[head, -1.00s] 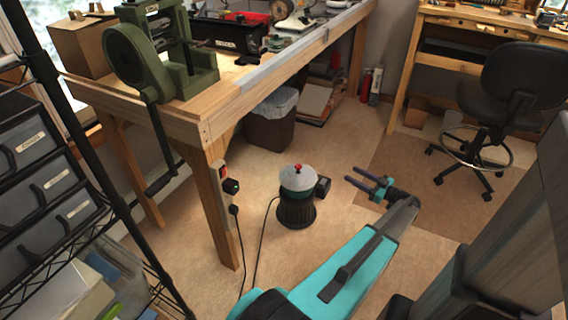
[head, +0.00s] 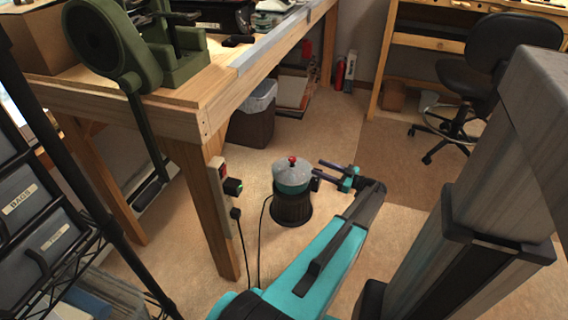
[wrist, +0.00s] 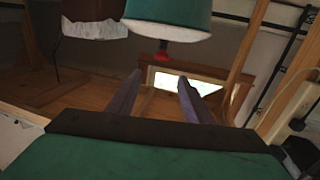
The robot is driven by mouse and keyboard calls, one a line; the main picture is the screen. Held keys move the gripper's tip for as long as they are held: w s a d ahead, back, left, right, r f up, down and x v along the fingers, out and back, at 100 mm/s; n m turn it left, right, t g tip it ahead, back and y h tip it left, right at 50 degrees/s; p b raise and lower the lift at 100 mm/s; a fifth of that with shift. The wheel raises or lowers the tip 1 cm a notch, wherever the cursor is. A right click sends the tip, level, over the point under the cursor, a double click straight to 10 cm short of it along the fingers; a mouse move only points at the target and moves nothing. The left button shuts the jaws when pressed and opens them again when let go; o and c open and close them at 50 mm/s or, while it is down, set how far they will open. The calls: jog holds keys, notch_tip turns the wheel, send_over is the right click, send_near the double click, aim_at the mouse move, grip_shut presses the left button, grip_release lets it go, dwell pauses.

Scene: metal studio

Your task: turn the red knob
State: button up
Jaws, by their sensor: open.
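The red knob (head: 292,159) sits on top of the grey domed lid (head: 291,168) of a small teal-and-black machine (head: 293,205) on the floor. My gripper (head: 319,168) is open and empty, just right of the machine's top, with its fingers pointing left toward it. In the wrist view the red knob (wrist: 165,58) hangs below the teal body, as that picture is upside down. It shows just beyond the gap between my open fingertips (wrist: 160,76). I see no contact with the knob.
A wooden workbench (head: 213,122) with a green hand-cranked machine (head: 110,50) stands at the left. Its leg carries a switch box (head: 224,190) with a cord to the floor. A bin (head: 252,115) is under the bench. A chair (head: 495,75) stands at the back right.

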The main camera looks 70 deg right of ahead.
aim_at(292, 158)
jog(key=shift+w+f, duration=0.3)
jog(key=shift+f, duration=0.1)
jog(key=shift+w, duration=0.15)
jog(key=w+b, duration=0.1)
jog(key=w, duration=0.3)
jog(key=w+d+b, duration=0.1)
jog(key=w, duration=0.4)
jog(key=w+d+b, duration=0.1)
jog(key=w+b, duration=0.1)
jog(key=w, duration=0.2)
jog(key=shift+w+d, duration=0.15)
jog(key=shift+w, duration=0.1)
jog(key=c, duration=1.1)
